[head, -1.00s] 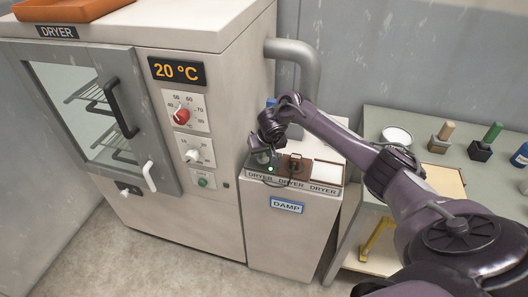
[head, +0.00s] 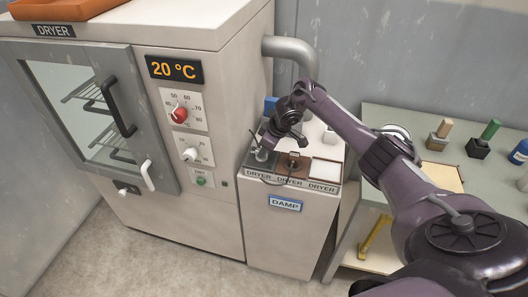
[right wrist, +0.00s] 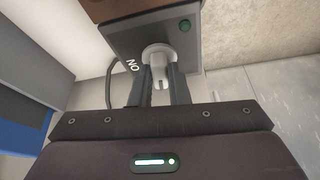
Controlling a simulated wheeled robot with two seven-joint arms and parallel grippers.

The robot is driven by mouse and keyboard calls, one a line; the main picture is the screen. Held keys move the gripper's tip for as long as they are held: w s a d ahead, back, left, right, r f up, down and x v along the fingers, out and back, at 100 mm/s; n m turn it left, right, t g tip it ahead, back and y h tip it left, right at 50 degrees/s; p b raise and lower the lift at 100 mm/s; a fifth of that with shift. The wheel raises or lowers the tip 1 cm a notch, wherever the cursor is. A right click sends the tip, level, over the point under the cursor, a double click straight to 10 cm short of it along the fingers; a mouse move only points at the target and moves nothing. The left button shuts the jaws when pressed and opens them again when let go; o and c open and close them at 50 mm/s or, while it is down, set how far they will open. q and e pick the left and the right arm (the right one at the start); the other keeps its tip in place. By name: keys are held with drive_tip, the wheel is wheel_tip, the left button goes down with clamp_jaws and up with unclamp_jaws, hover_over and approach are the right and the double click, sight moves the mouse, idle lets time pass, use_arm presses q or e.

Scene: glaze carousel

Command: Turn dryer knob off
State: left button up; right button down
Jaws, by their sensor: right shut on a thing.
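In the head view my right gripper (head: 263,150) reaches down from the right onto the top of the low cabinet marked DAMP, at its left grey panel (head: 256,167). In the right wrist view the two dark fingers (right wrist: 160,88) are shut on a pale knob (right wrist: 157,58), one on each side. The knob stands out from the grey panel (right wrist: 127,45). Lettering that reads ON upside down lies left of the knob. A dark green lamp (right wrist: 185,25) sits at the panel's upper right. My left gripper is in no view.
The tall dryer (head: 215,95) stands at left, showing 20 °C, with a red dial (head: 179,114) and a white knob (head: 190,155). A brown panel (head: 293,166) and a white panel (head: 325,170) adjoin the grey one. A table (head: 430,120) with stamps stands at right.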

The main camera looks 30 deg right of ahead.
drive_tip(key=shift+w+n+b, duration=0.1)
drive_tip(key=shift+n+b, duration=0.4)
drive_tip(key=shift+n, duration=0.4)
drive_tip(key=shift+g+y, duration=0.3)
drive_tip(key=c, duration=1.4)
unclamp_jaws()
drive_tip(key=v, duration=0.8)
drive_tip(key=shift+f, duration=0.1)
